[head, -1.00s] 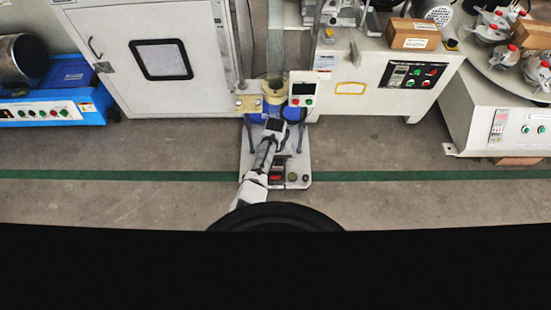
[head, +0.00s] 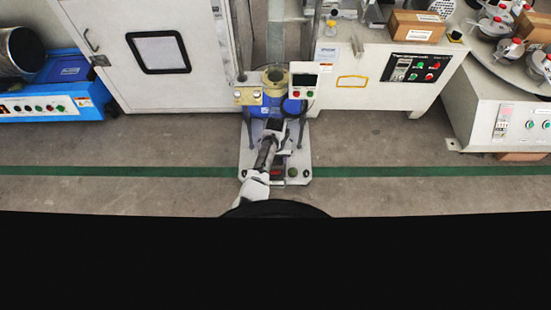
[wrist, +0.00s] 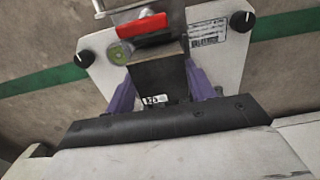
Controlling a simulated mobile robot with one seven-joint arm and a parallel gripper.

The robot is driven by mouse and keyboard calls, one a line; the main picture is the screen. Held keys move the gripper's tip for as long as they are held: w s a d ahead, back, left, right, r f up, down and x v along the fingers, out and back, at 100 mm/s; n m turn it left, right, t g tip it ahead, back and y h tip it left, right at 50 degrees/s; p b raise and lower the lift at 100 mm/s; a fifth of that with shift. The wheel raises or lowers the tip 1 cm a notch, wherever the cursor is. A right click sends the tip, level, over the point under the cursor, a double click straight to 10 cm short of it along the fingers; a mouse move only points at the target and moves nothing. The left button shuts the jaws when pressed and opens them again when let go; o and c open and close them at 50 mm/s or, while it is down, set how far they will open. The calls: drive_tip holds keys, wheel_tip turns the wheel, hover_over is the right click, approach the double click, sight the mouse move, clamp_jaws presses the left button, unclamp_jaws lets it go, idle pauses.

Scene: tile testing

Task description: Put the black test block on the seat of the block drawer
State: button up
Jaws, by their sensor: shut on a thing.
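My gripper (wrist: 159,76) shows two purple fingers in the wrist view, shut on the black test block (wrist: 157,72). The block's dark face carries a small white label near its lower edge. Just beyond it are a red handle (wrist: 143,26) and a round green-yellow sticker over a pale base plate (wrist: 222,45). I cannot clearly tell the drawer's seat from the parts around it, nor whether the block touches anything below. In the head view my gripper (head: 275,128) is over the small test machine (head: 247,160); the block is too small to make out there.
The machine's blue body (head: 262,108) and a small control panel (head: 303,80) stand just beyond my gripper. A white cabinet (head: 110,70) is at left, a grey bench (head: 380,85) at right. Dark knobs (wrist: 242,21) stand on the plate's corners. The floor nearby is clear.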

drive_tip(key=shift+f, duration=0.1)
drive_tip(key=o, duration=1.1)
wheel_tip(320, 180, up, 14)
drive_tip(key=p, duration=1.3)
drive_tip(key=shift+p, duration=0.3)
drive_tip(key=shift+f, duration=0.15)
